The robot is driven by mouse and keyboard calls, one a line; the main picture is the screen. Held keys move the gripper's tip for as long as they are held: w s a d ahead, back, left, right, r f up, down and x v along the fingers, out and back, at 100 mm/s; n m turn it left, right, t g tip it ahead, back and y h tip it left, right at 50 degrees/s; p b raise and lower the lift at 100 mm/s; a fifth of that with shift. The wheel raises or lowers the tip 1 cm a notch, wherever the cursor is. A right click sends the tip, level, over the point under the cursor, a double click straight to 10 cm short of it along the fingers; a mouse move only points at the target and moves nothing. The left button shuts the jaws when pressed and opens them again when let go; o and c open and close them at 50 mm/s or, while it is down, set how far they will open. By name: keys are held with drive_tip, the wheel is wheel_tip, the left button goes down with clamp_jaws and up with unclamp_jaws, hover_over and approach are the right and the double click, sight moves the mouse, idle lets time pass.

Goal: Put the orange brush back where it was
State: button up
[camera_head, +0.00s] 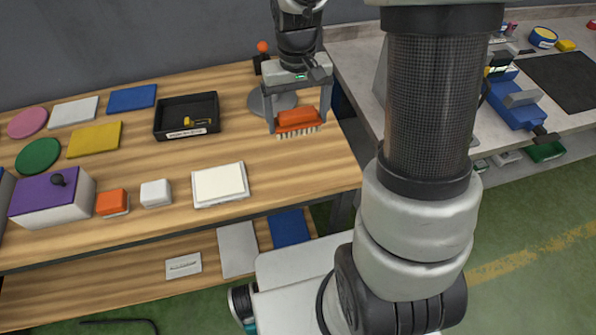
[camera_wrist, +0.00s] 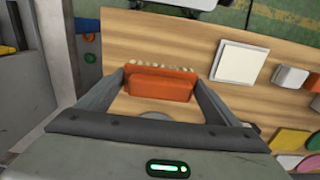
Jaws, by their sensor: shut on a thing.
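The orange brush (camera_head: 297,118) is between the two fingers of my gripper (camera_head: 299,124), near the right end of the wooden table (camera_head: 250,148). My gripper is shut on it across its length, and its pale bristles point down. I cannot tell whether the bristles touch the table. In the wrist view the orange brush (camera_wrist: 160,87) spans the gap between the fingers, with the bristles along its far edge. A grey round disc (camera_head: 284,101) lies on the table just behind the brush, partly hidden by my gripper.
A black tray (camera_head: 186,133) with a yellow item stands left of the brush. A white square block (camera_head: 220,185) lies in front. A purple-topped box (camera_head: 52,198), orange and white blocks and several coloured plates fill the left. A grey bench (camera_head: 355,70) stands right.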

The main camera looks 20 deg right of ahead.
sight(299, 127)
drive_tip(key=s+f+b, duration=0.2)
drive_tip(key=b, duration=0.3)
drive_tip(key=shift+f+b, duration=0.2)
drive_tip(key=shift+b, duration=0.15)
drive_tip(key=f+b, duration=0.2)
drive_tip(key=f, duration=0.1)
drive_tip(key=s+f+b, duration=0.1)
drive_tip(key=f+b, duration=0.1)
drive_tip(key=f, duration=0.2)
drive_tip(key=s+f+b, duration=0.1)
drive_tip(key=f+b, duration=0.1)
drive_tip(key=f, duration=0.1)
drive_tip(key=shift+s+a+f+b, duration=0.1)
drive_tip(key=shift+s+f+b, duration=0.1)
drive_tip(key=shift+b, duration=0.2)
